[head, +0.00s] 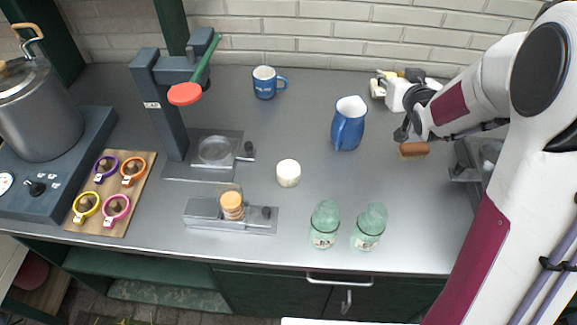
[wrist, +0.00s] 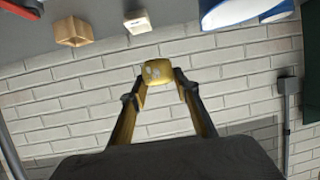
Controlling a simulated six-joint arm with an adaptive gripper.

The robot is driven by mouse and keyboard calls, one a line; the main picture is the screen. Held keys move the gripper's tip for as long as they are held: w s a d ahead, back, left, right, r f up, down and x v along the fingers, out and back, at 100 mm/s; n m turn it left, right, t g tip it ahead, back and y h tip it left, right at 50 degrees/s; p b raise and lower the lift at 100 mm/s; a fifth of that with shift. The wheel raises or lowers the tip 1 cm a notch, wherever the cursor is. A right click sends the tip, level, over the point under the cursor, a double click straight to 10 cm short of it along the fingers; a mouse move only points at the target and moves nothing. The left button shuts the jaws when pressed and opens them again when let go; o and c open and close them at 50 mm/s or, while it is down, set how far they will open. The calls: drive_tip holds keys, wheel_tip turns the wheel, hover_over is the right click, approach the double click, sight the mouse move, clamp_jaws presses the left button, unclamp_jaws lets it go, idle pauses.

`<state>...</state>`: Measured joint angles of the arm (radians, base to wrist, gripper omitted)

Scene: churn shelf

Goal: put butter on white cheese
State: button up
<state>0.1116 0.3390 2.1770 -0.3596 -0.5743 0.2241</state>
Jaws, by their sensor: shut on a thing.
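The white cheese (head: 288,173) is a small pale round piece. It sits on the grey counter near the middle of the head view. In the wrist view, my gripper (wrist: 159,82) is shut on the butter (wrist: 155,72), a small yellow block with pale marks, between its fingertips. The brick wall shows behind it. In the head view my arm reaches in from the right, to the right of the blue jug, and the butter is well to the right of the cheese. I cannot clearly make out the fingertips there.
A blue jug (head: 347,128) stands between the arm and the cheese. Two green jars (head: 325,222) (head: 369,227) stand near the front edge. An orange round stack (head: 232,206) is left of the cheese. A press (head: 163,110) and a blue mug (head: 264,84) stand farther left and back.

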drive_tip(key=shift+s+a+r+n+y, duration=0.2)
drive_tip(key=shift+s+a+n+y, duration=0.1)
drive_tip(key=shift+y, duration=0.1)
drive_tip(key=a+n+y, duration=0.1)
drive_tip(key=a, duration=0.1)
drive_tip(key=n+g+y, duration=1)
drive_tip(key=n+g, duration=0.3)
drive_tip(key=n, duration=0.2)
hover_over(293, 168)
drive_tip(key=shift+f, duration=3.1)
